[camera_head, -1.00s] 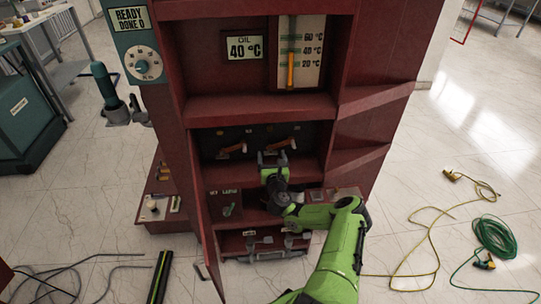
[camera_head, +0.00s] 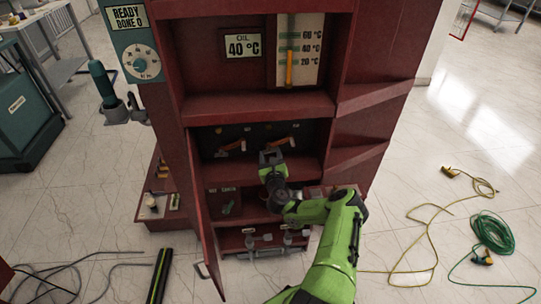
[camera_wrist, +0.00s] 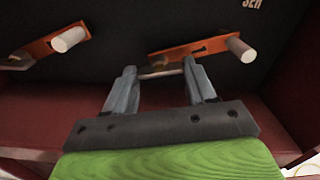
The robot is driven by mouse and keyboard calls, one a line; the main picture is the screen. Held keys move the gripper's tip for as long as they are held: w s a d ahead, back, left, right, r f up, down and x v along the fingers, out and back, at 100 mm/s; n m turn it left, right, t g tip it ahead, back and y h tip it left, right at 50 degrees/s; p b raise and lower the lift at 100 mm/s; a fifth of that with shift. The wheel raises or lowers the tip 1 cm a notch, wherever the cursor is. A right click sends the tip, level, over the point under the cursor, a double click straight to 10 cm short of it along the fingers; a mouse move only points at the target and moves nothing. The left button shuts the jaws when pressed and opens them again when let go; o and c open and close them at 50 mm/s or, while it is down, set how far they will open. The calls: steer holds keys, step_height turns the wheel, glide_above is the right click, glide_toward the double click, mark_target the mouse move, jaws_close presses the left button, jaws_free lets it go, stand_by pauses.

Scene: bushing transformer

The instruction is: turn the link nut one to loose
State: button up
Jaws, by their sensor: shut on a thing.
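My gripper (camera_wrist: 160,72) reaches into the middle bay of the dark red cabinet; in the head view my gripper (camera_head: 271,155) sits below the right link. Its two grey fingers stand apart, with a thin grey piece (camera_wrist: 159,73) between their tips. This piece lies just under the right orange link (camera_wrist: 182,51); I cannot tell whether it is the link nut. The right link carries a pale cylinder (camera_wrist: 240,50) at its right end. A left orange link (camera_wrist: 40,50) with another pale cylinder (camera_wrist: 69,39) is apart from the fingers.
The cabinet's shelf (camera_head: 262,107) is above the bay, and its open door (camera_head: 206,220) is at left. A lower bay holds a small switch (camera_head: 228,208). A yellow cable (camera_head: 418,235) and a green coil (camera_head: 494,234) lie on the floor at right.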

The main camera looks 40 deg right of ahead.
steer(key=n, duration=0.3)
steer(key=shift+n, duration=0.4)
steer(key=n, duration=0.3)
steer(key=shift+n, duration=0.3)
steer(key=n, duration=0.3)
steer(key=shift+a+n, duration=0.1)
steer(key=shift+n, duration=0.2)
steer(key=shift+f+n+b, duration=0.1)
steer(key=shift+n+b, duration=0.2)
steer(key=shift+n, duration=1.6)
steer(key=o, duration=1)
steer(key=shift+o, duration=0.2)
